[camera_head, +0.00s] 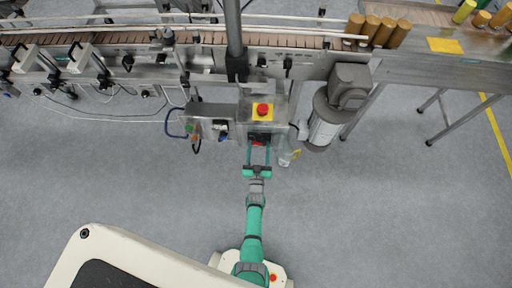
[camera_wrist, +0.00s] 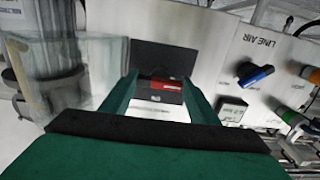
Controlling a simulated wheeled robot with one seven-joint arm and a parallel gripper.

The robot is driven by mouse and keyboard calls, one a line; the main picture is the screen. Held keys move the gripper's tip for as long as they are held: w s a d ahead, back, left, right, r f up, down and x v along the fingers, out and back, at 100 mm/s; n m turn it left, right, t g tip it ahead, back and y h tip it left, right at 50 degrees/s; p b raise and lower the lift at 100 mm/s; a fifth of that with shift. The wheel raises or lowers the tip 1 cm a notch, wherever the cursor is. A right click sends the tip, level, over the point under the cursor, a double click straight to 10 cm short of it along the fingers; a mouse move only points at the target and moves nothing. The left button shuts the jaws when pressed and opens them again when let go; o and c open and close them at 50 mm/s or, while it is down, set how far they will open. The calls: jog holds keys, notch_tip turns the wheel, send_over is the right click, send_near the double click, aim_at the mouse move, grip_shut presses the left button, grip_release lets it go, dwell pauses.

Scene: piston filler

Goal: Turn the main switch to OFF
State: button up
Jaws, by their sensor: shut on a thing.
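The main switch shows in the wrist view as a red handle (camera_wrist: 166,84) in front of a dark plate (camera_wrist: 165,58) on a steel panel. The handle looks roughly level across the picture; its ON or OFF marking cannot be read. My gripper (camera_wrist: 160,92) has its two green fingers on either side of the handle and is shut on it. In the head view, my gripper (camera_head: 258,150) reaches the front of the control box (camera_head: 280,112), and a little of the red handle (camera_head: 257,143) shows between the fingers.
A red emergency button (camera_head: 262,109) on yellow sits on top of the box. Right of the switch are a blue LINE AIR lever (camera_wrist: 255,75) and a green-ended fitting (camera_wrist: 290,116). A clear container (camera_wrist: 60,70) stands at left. A motor (camera_head: 325,115) stands right of the box. The floor in front is clear.

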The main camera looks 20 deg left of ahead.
jog(key=o, duration=1)
jog(key=shift+o, duration=0.2)
jog(key=shift+s, duration=0.1)
jog(key=v, duration=1)
jog(key=shift+s, duration=0.4)
jog(key=shift+d+r, duration=0.1)
jog(key=shift+d, duration=0.05)
jog(key=shift+s, duration=0.1)
